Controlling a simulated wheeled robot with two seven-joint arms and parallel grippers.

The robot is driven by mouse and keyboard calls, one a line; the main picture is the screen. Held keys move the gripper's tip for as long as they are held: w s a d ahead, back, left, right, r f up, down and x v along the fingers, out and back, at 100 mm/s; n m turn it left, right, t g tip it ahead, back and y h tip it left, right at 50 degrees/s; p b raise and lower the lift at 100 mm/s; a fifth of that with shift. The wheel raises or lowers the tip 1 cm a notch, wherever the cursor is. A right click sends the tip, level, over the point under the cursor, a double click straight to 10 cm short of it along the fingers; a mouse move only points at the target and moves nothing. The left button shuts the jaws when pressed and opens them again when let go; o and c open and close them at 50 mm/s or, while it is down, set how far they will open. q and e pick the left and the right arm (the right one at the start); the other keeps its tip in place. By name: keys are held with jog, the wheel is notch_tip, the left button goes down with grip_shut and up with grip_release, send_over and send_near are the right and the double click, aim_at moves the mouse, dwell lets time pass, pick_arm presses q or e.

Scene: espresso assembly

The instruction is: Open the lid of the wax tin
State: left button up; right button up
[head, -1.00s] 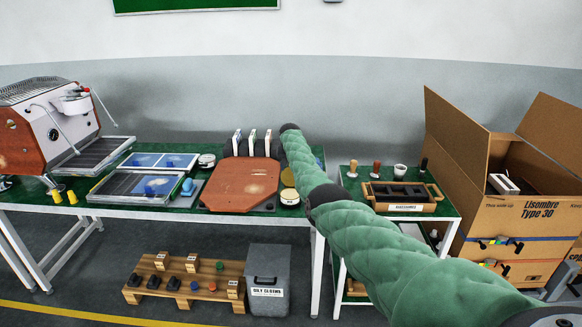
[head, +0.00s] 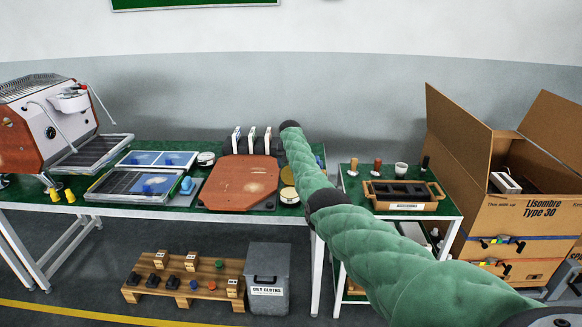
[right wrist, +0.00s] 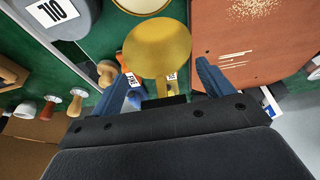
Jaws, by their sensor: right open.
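The wax tin (head: 289,196) stands open on the green table, right of the reddish-brown board, with a pale round inside. It is cut off at the top of the right wrist view (right wrist: 140,4). Its gold disc-shaped lid (head: 287,177) appears raised behind it, partly covered by my right arm. In the right wrist view the lid (right wrist: 155,47) shows a narrow gold tab reaching down between the fingers. My right gripper (right wrist: 165,80) is open around the tab, and I see no finger closed on it. In the head view the right gripper is hidden. My left gripper is not in view.
The reddish-brown board (head: 241,183) lies close beside the tin. Several tagged holders (head: 252,142) stand behind the board. A grey labelled bin (right wrist: 58,18) and several wooden-handled tools (right wrist: 75,101) show on the left of the right wrist view. A small side table (head: 445,205) stands right.

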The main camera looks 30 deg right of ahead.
jog(key=shift+s+r, duration=0.1)
jog(key=shift+r, duration=0.2)
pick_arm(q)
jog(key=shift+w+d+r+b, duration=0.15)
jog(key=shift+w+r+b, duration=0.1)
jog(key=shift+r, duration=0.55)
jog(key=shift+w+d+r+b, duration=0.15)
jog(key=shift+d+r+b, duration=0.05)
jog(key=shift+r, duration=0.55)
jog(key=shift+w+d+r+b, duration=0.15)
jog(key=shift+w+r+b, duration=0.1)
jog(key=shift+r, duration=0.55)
pick_arm(e)
jog(key=shift+v, duration=2.3)
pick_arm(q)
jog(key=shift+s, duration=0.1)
pick_arm(e)
jog(key=shift+r, duration=0.1)
